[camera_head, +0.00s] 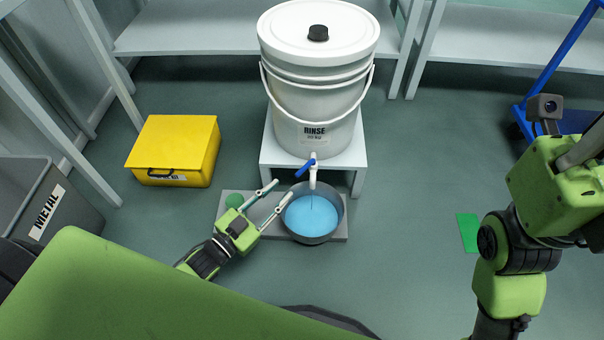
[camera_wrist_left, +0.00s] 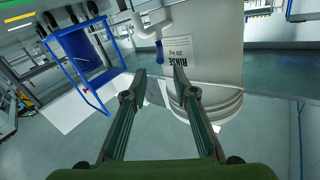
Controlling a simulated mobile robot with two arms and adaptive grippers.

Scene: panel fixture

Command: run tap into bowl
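A white bucket (camera_head: 318,85) labelled RINSE has a white tap (camera_head: 313,176) with a blue handle (camera_head: 306,165) low on its front. A dark grey bowl (camera_head: 341,213) with blue liquid stands under the spout. A thin line shows between spout and liquid; I cannot tell surely whether it is flowing water. My left gripper (camera_head: 283,191) is open and empty, its fingers pointing up toward the tap, left of the bowl. In the left wrist view, the open fingers (camera_wrist_left: 160,73) are apart, with the blue handle (camera_wrist_left: 159,53) beyond them. My right gripper's fingers are not visible.
The bucket stands on a white stand (camera_head: 274,158); the bowl is on a grey mat (camera_head: 225,211) with a green disc. A yellow box (camera_head: 173,150) and a METAL bin (camera_head: 70,222) are at left. A green floor patch (camera_head: 468,232) lies right. Floor between stand and patch is clear.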

